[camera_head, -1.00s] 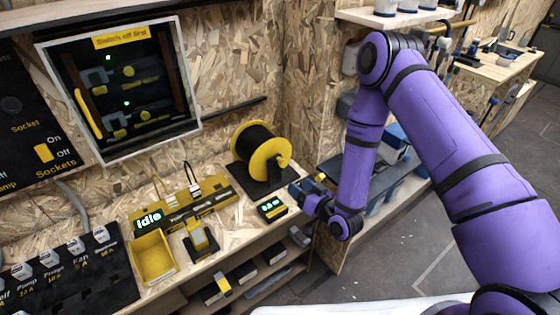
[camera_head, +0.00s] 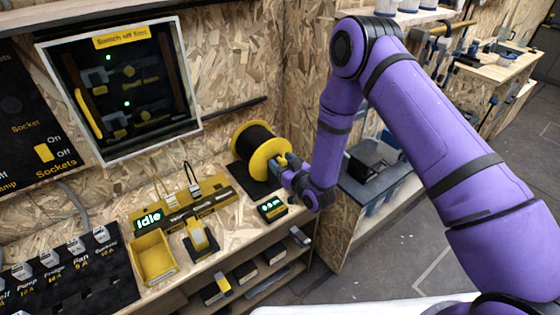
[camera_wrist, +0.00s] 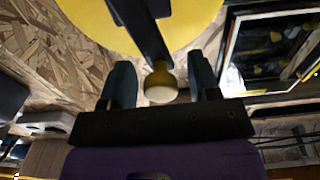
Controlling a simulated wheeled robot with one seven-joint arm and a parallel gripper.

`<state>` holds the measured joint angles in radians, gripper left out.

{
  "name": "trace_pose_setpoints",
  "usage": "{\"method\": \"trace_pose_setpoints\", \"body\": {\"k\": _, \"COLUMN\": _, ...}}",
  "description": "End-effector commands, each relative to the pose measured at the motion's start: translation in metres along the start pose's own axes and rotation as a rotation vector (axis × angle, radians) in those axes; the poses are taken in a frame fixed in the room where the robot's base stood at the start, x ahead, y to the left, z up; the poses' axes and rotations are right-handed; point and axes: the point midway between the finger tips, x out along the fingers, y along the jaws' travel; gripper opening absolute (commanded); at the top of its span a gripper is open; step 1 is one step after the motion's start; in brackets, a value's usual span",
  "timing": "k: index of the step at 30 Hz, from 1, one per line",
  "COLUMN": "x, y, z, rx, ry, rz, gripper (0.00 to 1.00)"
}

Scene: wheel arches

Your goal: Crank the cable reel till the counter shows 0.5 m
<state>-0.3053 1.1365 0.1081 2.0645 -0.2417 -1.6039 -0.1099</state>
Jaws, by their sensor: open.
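The cable reel (camera_head: 262,158) has a yellow flange and black cable, and stands on a black base on the wooden bench. In the wrist view its yellow face (camera_wrist: 95,22) fills the top, with a dark crank arm (camera_wrist: 143,25) ending in a yellow knob with a pale end (camera_wrist: 160,82). My gripper (camera_head: 283,164) is at the reel's front face. In the wrist view my gripper (camera_wrist: 158,85) is open, with one finger on each side of the knob and gaps showing between. The counter (camera_head: 271,208) has lit green digits, too small to read surely.
A display reading "Idle" (camera_head: 149,219), a yellow tray (camera_head: 154,258) and a yellow-black device (camera_head: 200,238) stand left on the bench. A framed panel (camera_head: 120,88) hangs behind. Shelves with boxes lie below the bench edge.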

Motion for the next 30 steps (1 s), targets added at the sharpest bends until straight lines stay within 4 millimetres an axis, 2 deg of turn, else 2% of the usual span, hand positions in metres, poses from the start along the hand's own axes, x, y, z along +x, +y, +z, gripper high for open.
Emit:
{"method": "trace_pose_setpoints", "body": {"k": 4, "x": 0.0092, "y": -0.0001, "z": 0.0000, "rx": 0.000, "ry": 0.000, "rz": 0.000, "gripper": 0.56}}
{"method": "trace_pose_setpoints", "body": {"k": 13, "x": 0.0110, "y": -0.0003, "z": 0.0001, "rx": 0.001, "ry": -0.001, "rz": 0.000, "gripper": 0.56}}
{"method": "trace_pose_setpoints", "body": {"k": 14, "x": 0.0109, "y": -0.0003, "z": 0.0001, "rx": 0.001, "ry": -0.001, "rz": 0.000, "gripper": 0.51}}
{"method": "trace_pose_setpoints", "body": {"k": 18, "x": 0.0109, "y": -0.0003, "z": 0.0001, "rx": 0.001, "ry": -0.001, "rz": -0.001, "gripper": 0.19}}
{"method": "trace_pose_setpoints", "body": {"k": 21, "x": 0.0108, "y": -0.0005, "z": 0.0002, "rx": 0.001, "ry": -0.001, "rz": -0.001, "gripper": 0.00}}
{"method": "trace_pose_setpoints", "body": {"k": 30, "x": 0.0104, "y": 0.0007, "z": 0.0005, "rx": 0.040, "ry": -0.002, "rz": -0.003, "gripper": 0.00}}
